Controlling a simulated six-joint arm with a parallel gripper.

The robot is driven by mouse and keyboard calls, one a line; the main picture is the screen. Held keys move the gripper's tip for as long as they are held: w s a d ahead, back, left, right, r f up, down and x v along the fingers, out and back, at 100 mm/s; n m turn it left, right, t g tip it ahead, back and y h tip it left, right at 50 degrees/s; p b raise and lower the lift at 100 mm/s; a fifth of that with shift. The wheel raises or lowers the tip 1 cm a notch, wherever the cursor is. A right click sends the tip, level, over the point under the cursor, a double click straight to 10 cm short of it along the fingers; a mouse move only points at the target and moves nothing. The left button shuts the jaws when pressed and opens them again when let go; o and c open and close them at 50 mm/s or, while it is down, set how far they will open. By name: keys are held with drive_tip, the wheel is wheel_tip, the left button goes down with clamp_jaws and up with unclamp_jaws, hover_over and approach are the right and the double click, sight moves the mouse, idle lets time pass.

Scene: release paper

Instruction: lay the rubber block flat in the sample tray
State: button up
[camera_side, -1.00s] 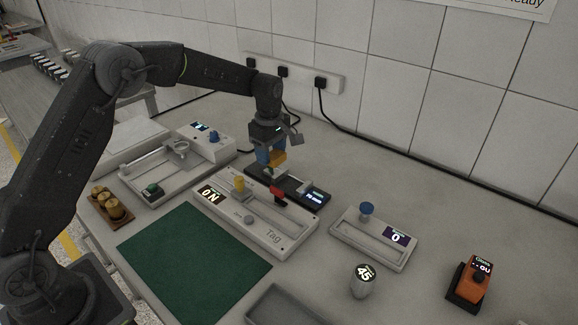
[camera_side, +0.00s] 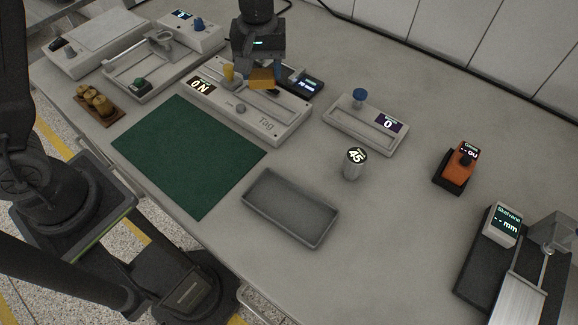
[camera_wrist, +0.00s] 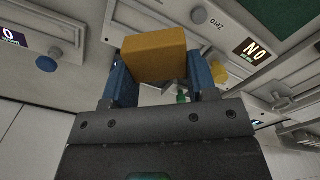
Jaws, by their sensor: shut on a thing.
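The rubber block, an orange-yellow brick (camera_side: 263,78), is held between the fingers of my gripper (camera_side: 262,68). In the wrist view the block (camera_wrist: 154,54) spans the gap between the two blue fingers of my gripper (camera_wrist: 160,80), its broad face showing. In the side view the block appears over the long white device marked Tag and covers part of it; its exact height is unclear. The sample tray appears to be the shallow grey tray (camera_side: 290,205) at front centre. It is empty and stands apart from my gripper, lower and to the right in the picture.
A green mat (camera_side: 188,155) lies left of the tray. A round weight marked 45 (camera_side: 353,163) stands beyond the tray. A white device with a blue knob (camera_side: 366,125) and an orange device (camera_side: 456,167) stand to the right. Bare bench lies around the tray.

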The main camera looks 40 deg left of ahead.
drive_tip(key=s+d+m, duration=0.7)
drive_tip(key=s, duration=0.3)
hover_over(293, 203)
drive_tip(key=f, duration=0.7)
drive_tip(key=shift+w+a+f, duration=0.1)
drive_tip(key=shift+w+a, duration=0.05)
drive_tip(key=shift+a, duration=0.25)
drive_tip(key=shift+d+f, duration=0.3)
drive_tip(key=shift+d, duration=0.1)
drive_tip(key=shift+f, duration=1.95)
drive_tip(key=shift+f, duration=0.1)
drive_tip(key=o, duration=0.9)
wheel_tip(293, 203, up, 12)
drive_tip(key=shift+r, duration=0.15)
